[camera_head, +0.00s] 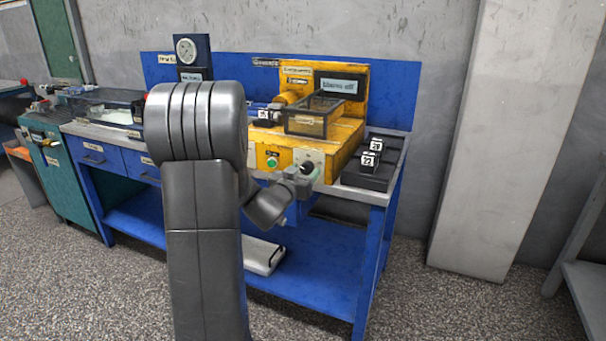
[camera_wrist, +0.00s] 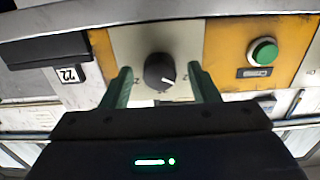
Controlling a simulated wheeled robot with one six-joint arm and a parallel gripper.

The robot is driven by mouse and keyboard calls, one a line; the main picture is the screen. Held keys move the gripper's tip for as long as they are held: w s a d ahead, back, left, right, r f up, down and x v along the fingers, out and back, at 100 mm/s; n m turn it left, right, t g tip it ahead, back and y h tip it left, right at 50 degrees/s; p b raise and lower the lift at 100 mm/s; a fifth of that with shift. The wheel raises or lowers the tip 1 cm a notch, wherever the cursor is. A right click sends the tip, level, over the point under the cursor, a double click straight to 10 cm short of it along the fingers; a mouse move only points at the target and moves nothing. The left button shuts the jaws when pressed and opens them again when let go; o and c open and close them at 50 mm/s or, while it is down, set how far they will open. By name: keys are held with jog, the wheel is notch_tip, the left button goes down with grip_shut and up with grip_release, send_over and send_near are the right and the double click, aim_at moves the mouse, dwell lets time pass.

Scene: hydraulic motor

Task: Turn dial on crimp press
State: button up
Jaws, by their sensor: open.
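The yellow crimp press (camera_head: 349,134) stands on the blue workbench. Its dial (camera_wrist: 159,71) is a round black knob with a white mark, on a pale plate (camera_wrist: 187,38) on the front panel. In the head view the dial (camera_head: 307,167) is just beyond my gripper (camera_head: 304,175). In the wrist view my gripper (camera_wrist: 162,82) is open, one green finger on each side of the dial. I cannot tell whether the fingers touch it. A green button (camera_wrist: 262,52) sits beside the dial plate. The press display (camera_head: 338,86) appears to read "Sleeves off".
A black tray (camera_head: 375,178) with blocks marked 28 and 22 stands right of the press. A gauge (camera_head: 186,50) stands at the back left. A white object (camera_head: 262,257) lies on the lower shelf. My arm hides part of the bench.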

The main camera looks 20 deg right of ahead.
jog(key=shift+c, duration=0.2)
jog(key=c, duration=0.9)
jog(key=shift+c, duration=0.2)
jog(key=shift+m+b, duration=0.3)
jog(key=shift+f+m+b, duration=0.15)
jog(key=shift+m+b, duration=0.55)
jog(key=shift+m, duration=0.2)
jog(key=m+b, duration=0.2)
jog(key=m, duration=0.1)
jog(key=shift+m, duration=0.3)
jog(key=m+b, duration=0.3)
jog(key=m, duration=0.2)
jog(key=shift+m, duration=0.3)
